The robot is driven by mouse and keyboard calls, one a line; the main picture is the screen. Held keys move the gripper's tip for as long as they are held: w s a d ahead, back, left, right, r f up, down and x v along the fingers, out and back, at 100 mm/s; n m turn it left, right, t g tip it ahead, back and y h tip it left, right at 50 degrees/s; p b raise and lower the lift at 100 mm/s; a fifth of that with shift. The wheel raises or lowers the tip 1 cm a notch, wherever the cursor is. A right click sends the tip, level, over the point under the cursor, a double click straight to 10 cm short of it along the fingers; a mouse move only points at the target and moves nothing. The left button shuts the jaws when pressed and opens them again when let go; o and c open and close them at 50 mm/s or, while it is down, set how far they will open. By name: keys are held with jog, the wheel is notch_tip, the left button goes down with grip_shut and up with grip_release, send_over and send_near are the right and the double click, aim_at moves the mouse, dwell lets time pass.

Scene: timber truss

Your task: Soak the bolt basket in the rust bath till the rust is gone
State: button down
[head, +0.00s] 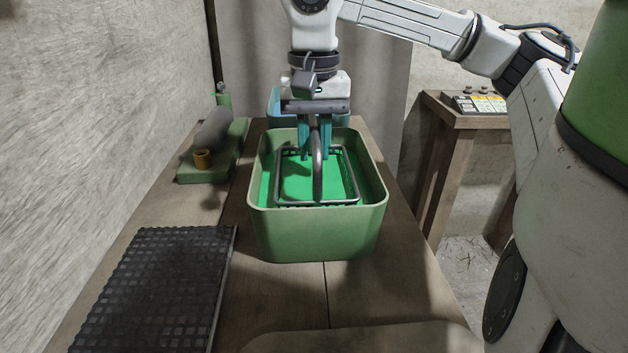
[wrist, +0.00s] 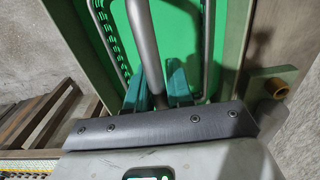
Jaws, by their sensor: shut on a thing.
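The rust bath is a green open tub (head: 316,233) on the wooden bench, holding bright green liquid (head: 285,183). The bolt basket (head: 318,203), a dark frame with an arched handle, sits inside the tub with its rim near the liquid surface. My gripper (head: 316,155) has teal fingers and is shut on the basket's handle, above the tub. In the wrist view the grey handle (wrist: 143,45) runs between my fingers (wrist: 157,88), and the basket's rim (wrist: 107,35) shows beside green liquid. No bolts are visible; I cannot tell whether rust is left.
A black ribbed mat (head: 155,285) lies front left on the bench. A green base with a grey cylinder and a brass fitting (head: 203,159) stands at the back left. A blue container (head: 274,108) is behind the tub. A side table (head: 470,118) stands at the right.

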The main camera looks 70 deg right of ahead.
jog(key=shift+f, duration=0.15)
jog(key=shift+f+b, duration=0.5)
jog(key=shift+b, duration=0.1)
dwell(0.3)
jog(key=shift+r+p, duration=4.3)
jog(key=shift+r, duration=2)
